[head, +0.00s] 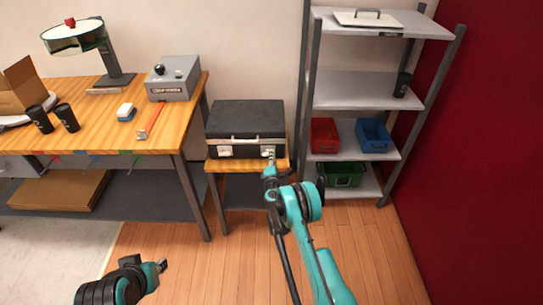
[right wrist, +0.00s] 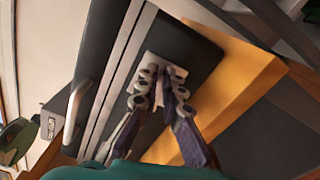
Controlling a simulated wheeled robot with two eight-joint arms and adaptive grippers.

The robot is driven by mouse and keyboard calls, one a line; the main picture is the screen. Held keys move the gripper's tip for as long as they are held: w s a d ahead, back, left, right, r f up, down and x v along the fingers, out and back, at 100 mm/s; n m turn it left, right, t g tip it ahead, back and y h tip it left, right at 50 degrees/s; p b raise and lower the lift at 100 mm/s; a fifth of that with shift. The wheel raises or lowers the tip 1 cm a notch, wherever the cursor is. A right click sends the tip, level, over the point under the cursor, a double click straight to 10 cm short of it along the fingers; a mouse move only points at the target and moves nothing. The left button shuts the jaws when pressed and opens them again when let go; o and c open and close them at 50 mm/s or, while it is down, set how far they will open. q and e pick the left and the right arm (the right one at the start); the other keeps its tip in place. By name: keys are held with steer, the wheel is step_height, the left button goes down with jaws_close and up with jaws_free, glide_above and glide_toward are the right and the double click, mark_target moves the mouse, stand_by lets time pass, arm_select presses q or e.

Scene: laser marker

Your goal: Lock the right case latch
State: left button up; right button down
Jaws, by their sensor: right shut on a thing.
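A black case (head: 246,117) with a pale metal band lies closed on a small wooden stand. Its handle (head: 240,137) is on the front, and it also shows in the right wrist view (right wrist: 77,107). The left latch (head: 226,152) is a pale plate left of the handle. My right gripper (head: 270,160) is at the case's front right and partly hides the right latch. In the right wrist view my fingers (right wrist: 160,88) are shut on the pale right latch (right wrist: 152,61); its exact position is hard to tell. My left gripper (head: 161,266) is low at the left, away from the case; its jaw state is unclear.
A wooden workbench (head: 97,138) with a grey box (head: 174,78), cups and an orange-handled tool stands left of the case. A metal shelf (head: 365,90) with red, blue and green bins stands close at the right. The floor in front is clear.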

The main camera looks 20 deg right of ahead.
steer(key=shift+d+f+m, duration=0.1)
steer(key=shift+f+m, duration=0.15)
steer(key=shift+m, duration=1.25)
steer(key=c, duration=1.7)
jaws_free()
step_height(320, 180, up, 10)
steer(key=shift+f, duration=0.1)
